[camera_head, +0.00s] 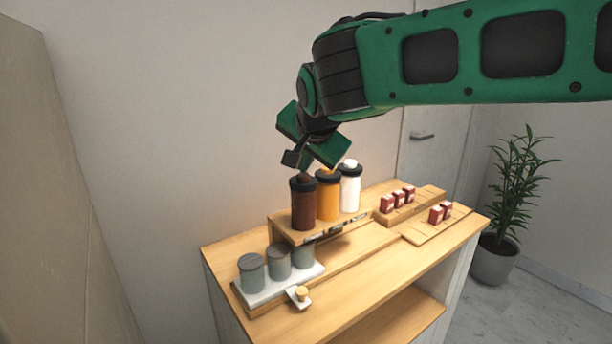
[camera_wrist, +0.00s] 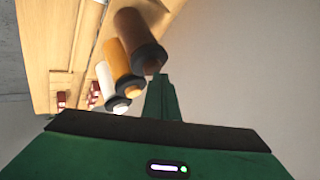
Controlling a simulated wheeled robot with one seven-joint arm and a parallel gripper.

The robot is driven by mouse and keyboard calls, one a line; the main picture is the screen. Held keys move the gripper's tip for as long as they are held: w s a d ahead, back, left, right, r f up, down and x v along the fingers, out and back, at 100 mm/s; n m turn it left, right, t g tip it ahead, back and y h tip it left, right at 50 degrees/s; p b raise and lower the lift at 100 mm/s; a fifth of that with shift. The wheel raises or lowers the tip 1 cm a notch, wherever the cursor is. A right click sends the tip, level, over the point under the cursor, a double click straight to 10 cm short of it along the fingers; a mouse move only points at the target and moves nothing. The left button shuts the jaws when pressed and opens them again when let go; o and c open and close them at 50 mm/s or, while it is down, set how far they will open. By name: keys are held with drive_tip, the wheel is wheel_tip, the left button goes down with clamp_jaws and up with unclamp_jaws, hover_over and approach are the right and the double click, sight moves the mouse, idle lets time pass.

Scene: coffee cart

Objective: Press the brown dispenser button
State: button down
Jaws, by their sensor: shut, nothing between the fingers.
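The brown dispenser (camera_head: 303,210) stands at the left end of a row of three on a raised wooden shelf. It has a black collar and a brown button (camera_head: 305,177) on top. In the wrist view the brown dispenser (camera_wrist: 134,30) lies at upper centre, with its button (camera_wrist: 152,69) just by the fingertips. My gripper (camera_head: 302,167) is shut and empty, pointing down over the brown dispenser's top. In the wrist view my gripper (camera_wrist: 158,82) appears very close to the button; I cannot tell whether they touch.
The orange dispenser (camera_head: 328,200) and white dispenser (camera_head: 350,192) stand close on the right. Grey lidded canisters (camera_head: 252,275) stand on a white tray at front left. Small red boxes (camera_head: 436,215) sit at right. A wall is behind; the front counter is mostly clear.

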sight(304, 177)
drive_tip(key=shift+f, duration=0.2)
idle(0.4)
drive_tip(key=shift+r, duration=0.7)
wheel_tip(304, 177, up, 6)
idle(0.6)
idle(0.4)
